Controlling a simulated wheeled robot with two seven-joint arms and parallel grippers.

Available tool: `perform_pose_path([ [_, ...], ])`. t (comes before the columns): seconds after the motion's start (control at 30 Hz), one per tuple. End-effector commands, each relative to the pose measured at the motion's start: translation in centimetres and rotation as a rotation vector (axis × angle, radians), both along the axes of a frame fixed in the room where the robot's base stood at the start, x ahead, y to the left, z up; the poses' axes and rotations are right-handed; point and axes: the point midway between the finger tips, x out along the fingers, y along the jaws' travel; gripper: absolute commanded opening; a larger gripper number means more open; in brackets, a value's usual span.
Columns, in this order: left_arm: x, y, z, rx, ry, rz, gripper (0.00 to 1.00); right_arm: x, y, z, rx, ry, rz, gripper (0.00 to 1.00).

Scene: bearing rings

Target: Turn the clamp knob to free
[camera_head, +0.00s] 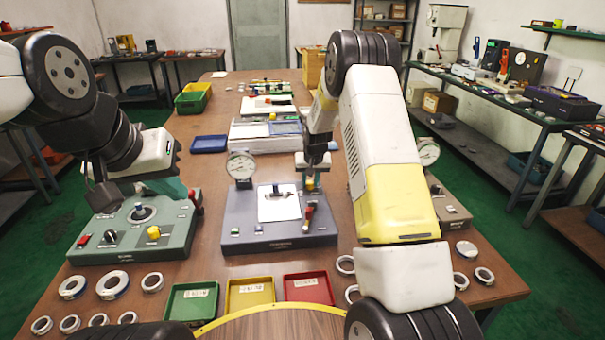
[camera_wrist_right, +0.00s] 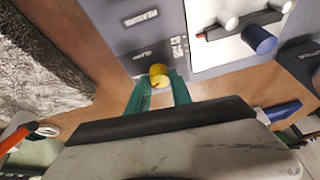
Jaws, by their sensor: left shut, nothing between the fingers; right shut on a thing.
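The yellow clamp knob (camera_wrist_right: 158,74) stands on the grey-blue fixture. In the right wrist view my right gripper (camera_wrist_right: 158,88) has its green fingers on either side of the knob, shut on it. In the head view my right gripper (camera_head: 313,174) reaches down to the back right of the grey-blue fixture (camera_head: 240,212), where the knob is mostly covered by the fingers. A dark pointer line shows on the knob, but its setting cannot be read. My left gripper (camera_head: 172,190) is shut and empty above the green fixture (camera_head: 130,247) at the left.
The grey-blue fixture carries a dial gauge (camera_head: 241,166), a white plate (camera_head: 279,206) and a red-handled lever (camera_head: 308,216). Green (camera_head: 167,312), yellow (camera_head: 229,304) and red (camera_head: 331,299) trays stand in front. Several metal rings lie at both sides. A blue tray (camera_head: 209,145) lies behind.

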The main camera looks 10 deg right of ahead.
Motion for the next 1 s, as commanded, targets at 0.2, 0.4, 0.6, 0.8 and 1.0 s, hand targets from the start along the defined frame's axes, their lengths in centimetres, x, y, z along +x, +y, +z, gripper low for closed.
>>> perform_pose_path([
  [0.2,0.0,0.0,0.0,0.0,0.0,0.0,0.0,0.02,-0.23,-0.02,0.005,0.0,0.202,0.0],
  [0.4,0.0,0.0,0.0,0.0,0.0,0.0,0.0,0.03,-0.32,-0.09,0.005,0.001,0.392,0.0],
  [0.6,0.0,0.0,0.0,0.0,0.0,0.0,0.0,0.12,-0.42,-0.09,0.004,0.001,0.582,0.0],
  [0.8,0.0,0.0,0.0,0.0,0.0,0.0,0.0,0.16,-0.43,-0.13,0.004,0.001,0.761,0.0],
  [1.0,0.0,0.0,0.0,0.0,0.0,0.0,0.0,0.2,-0.4,-0.14,0.004,0.002,0.909,0.0],
])
